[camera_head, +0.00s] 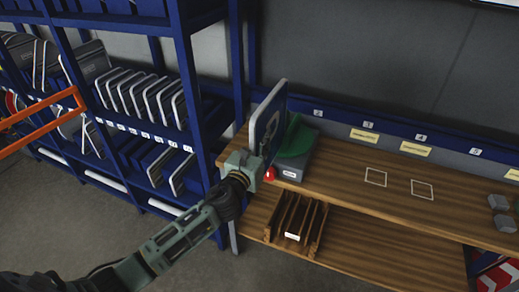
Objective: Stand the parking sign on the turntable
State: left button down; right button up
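A blue sign with a pale rim (267,118) stands upright at the left end of the wooden bench, seen at a steep angle. Its face is too oblique to read, so I cannot confirm that it is the parking sign. My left gripper (257,165) is at the sign's lower edge and appears shut on it. The fingertips are partly hidden. No turntable can be made out clearly; the sign and gripper cover part of the bench's left end. My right gripper is out of view.
A grey box (290,166) with a green item (296,138) stands just behind the sign, close to a small red object (269,174). The wooden bench (345,185) is clear in the middle, with white outlined squares. A blue rack (203,110) of signs stands left.

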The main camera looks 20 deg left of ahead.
pick_arm(q)
jog(key=b, duration=0.2)
send_near(284, 112)
jog(key=shift+w, duration=0.1)
jog(key=w+b, duration=0.2)
jog(key=w, duration=0.3)
jog(key=w+b, duration=0.3)
jog(key=w, duration=0.2)
jog(key=shift+d+f+b, duration=0.1)
jog(key=shift+d+b, duration=0.15)
jog(key=shift+b, duration=0.1)
jog(key=shift+w+b, duration=0.3)
jog(key=shift+w, duration=0.25)
jog(key=shift+f+b, duration=0.45)
jog(key=shift+b, duration=0.05)
jog(key=c, duration=1.9)
grip_release()
jog(key=shift+s, duration=0.1)
jog(key=shift+o, duration=0.2)
